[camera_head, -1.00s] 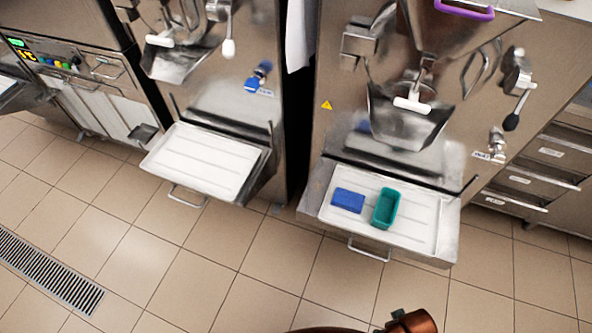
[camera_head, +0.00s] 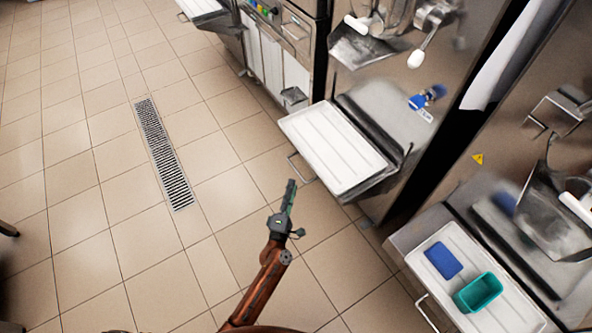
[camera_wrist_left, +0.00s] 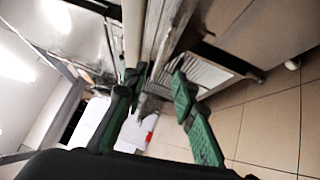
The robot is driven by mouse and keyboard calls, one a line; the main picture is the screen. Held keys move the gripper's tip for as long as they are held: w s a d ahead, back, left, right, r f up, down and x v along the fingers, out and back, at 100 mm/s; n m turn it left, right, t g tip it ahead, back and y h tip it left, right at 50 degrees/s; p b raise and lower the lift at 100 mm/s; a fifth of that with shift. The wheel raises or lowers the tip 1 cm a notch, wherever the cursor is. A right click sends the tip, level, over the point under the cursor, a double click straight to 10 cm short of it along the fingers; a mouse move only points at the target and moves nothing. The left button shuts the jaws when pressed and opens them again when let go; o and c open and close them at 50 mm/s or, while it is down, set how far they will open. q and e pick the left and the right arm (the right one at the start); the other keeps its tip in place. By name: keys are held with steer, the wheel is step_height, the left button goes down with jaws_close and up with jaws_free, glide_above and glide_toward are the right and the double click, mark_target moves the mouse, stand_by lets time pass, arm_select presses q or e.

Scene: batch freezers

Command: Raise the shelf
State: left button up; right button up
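A folded-down shelf with an empty white ribbed tray (camera_head: 335,150) is on the front of the middle freezer in the head view. A thin wire handle (camera_head: 300,169) hangs at its front edge. My left gripper (camera_head: 290,188) is just in front of and below that handle; I cannot tell whether it touches. The left wrist view shows its two green fingers (camera_wrist_left: 160,88) apart, with nothing clearly gripped. A second shelf (camera_head: 478,318) on the right freezer carries a blue sponge (camera_head: 443,260) and a teal tub (camera_head: 478,293). My right gripper is not in view.
Above the empty shelf are a metal chute (camera_head: 365,48) and a blue-handled tap (camera_head: 425,99). A control-panel machine (camera_head: 285,45) stands behind to the left. The tiled floor with a drain grate (camera_head: 163,155) is clear at left.

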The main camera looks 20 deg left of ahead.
mark_target(296, 169)
arm_select(q)
steer(key=shift+y, duration=0.4)
steer(key=shift+w+a+r+b, duration=0.2)
steer(key=shift+w+b, duration=0.1)
steer(key=shift+w, duration=1)
steer(key=shift+w+a+r+b, duration=0.2)
steer(key=shift+w+b, duration=0.1)
steer(key=shift+w, duration=1.05)
steer(key=shift+w+a+r+b, duration=0.2)
steer(key=shift+w+b, duration=0.1)
steer(key=shift+w, duration=1)
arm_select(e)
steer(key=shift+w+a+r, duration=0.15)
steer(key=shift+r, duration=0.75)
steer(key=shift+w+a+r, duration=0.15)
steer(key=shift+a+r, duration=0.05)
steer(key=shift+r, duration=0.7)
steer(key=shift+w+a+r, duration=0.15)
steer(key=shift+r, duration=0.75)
arm_select(q)
steer(key=shift+c, duration=0.4)
jaws_close()
